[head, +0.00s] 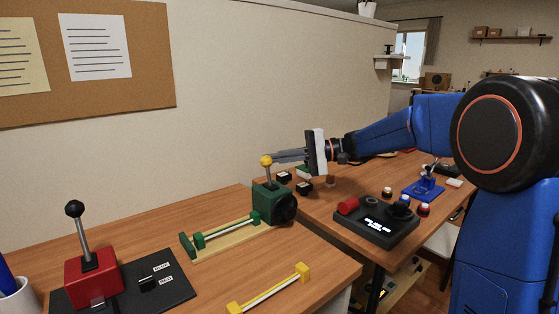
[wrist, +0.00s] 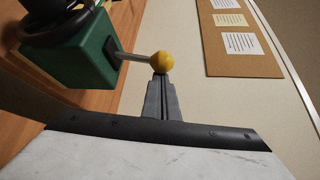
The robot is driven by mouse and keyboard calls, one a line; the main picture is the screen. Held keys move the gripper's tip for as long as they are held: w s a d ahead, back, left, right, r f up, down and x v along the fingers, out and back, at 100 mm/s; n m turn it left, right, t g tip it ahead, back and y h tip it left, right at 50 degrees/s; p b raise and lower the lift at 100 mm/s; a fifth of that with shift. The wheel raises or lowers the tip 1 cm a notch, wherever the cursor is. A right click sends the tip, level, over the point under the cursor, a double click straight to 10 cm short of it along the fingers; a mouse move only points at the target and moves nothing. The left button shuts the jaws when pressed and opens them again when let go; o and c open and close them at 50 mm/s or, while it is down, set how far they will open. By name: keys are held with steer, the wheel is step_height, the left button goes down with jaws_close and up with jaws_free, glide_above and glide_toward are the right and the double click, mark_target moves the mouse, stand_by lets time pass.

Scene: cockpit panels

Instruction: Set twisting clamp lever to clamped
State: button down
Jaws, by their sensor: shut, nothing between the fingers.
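A green block (head: 271,204) stands on the wooden desk with a grey lever rod topped by a yellow ball (head: 266,160); it seems to be the clamp lever. The rod is close to upright. A black round wheel (head: 286,208) is on the block's right side. In the wrist view the green block (wrist: 88,58) is at upper left and its yellow ball (wrist: 161,62) is just past my fingertips. My gripper (head: 276,156) is shut and empty, with its tips at the ball. I cannot tell whether they touch it. No clamp label is readable.
A green-ended rail (head: 225,233) and a yellow-ended bar (head: 269,289) lie in front. A red block with a black-knobbed lever (head: 93,278) stands at left. A dark control box (head: 376,229) and a blue device (head: 424,188) are at right. A wall rises behind.

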mark_target(270, 162)
steer(key=s+n+y, duration=0.1)
steer(key=s+d+n+y, duration=0.1)
steer(key=n, duration=0.1)
steer(key=shift+s+d+r, duration=0.15)
steer(key=shift+d+r, duration=0.05)
steer(key=shift+d, duration=0.1)
steer(key=shift+s+d+n, duration=0.3)
steer(key=shift+s+d, duration=0.2)
steer(key=shift+s, duration=0.25)
steer(key=shift+s+d+f, duration=0.25)
steer(key=shift+s, duration=0.2)
steer(key=shift+s+f, duration=0.1)
steer(key=shift+w+r, duration=0.25)
steer(key=shift+w, duration=0.1)
steer(key=w+d+f, duration=0.1)
steer(key=w+d, duration=0.2)
steer(key=d, duration=0.5)
steer(key=shift+w+d, duration=0.25)
steer(key=shift+d, duration=0.1)
